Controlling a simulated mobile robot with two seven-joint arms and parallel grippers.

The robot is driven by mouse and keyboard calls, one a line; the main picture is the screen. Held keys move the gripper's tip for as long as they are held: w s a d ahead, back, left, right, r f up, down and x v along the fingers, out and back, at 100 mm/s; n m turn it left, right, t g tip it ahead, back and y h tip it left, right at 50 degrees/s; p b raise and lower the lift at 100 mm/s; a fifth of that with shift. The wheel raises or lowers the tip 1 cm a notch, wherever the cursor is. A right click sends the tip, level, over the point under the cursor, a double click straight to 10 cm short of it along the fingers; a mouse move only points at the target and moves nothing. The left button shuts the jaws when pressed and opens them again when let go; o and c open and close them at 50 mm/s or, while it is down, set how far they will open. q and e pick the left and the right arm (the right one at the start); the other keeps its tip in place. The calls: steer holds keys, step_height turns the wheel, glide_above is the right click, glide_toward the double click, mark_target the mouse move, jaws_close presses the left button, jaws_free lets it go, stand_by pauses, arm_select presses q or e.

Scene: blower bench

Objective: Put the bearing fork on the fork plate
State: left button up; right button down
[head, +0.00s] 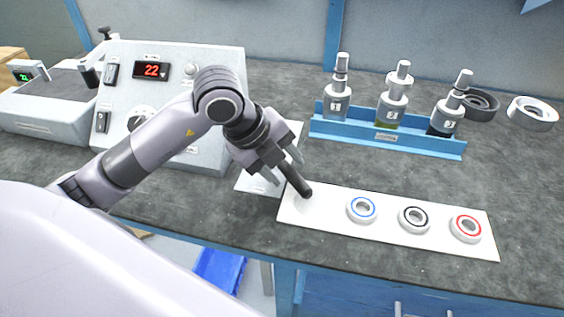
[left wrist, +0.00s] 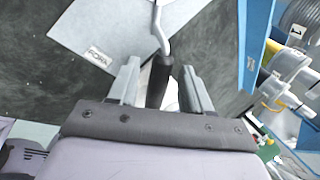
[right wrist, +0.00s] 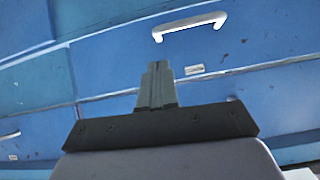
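The bearing fork, a bent metal rod with a black handle (head: 298,184), has its handle end over the left end of the white bearing mat. The fork plate (head: 252,184), a pale sheet, lies partly hidden behind my left gripper (head: 282,164). In the left wrist view the plate (left wrist: 75,30) bears the word FORK, and the metal rod (left wrist: 160,25) crosses over its edge. There the black handle (left wrist: 159,80) lies between my left fingers, with a gap on both sides. I cannot tell whether the rod touches the plate. My right gripper (right wrist: 158,68) is shut and empty.
The white mat (head: 330,228) carries blue, black and red ringed bearings. A blue rack (head: 350,133) holds three numbered bottles behind it. Two rings (head: 532,113) lie at the right, and a control box (head: 180,60) stands left. My right gripper faces blue drawers (right wrist: 110,70).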

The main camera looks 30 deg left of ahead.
arm_select(q)
steer(key=shift+a+r, duration=0.1)
steer(key=shift+r, duration=0.3)
steer(key=p+v, duration=0.1)
steer(key=v, duration=1)
steer(key=shift+s+r+p, duration=0.2)
steer(key=shift+s+p, duration=0.05)
steer(key=shift+p, duration=0.15)
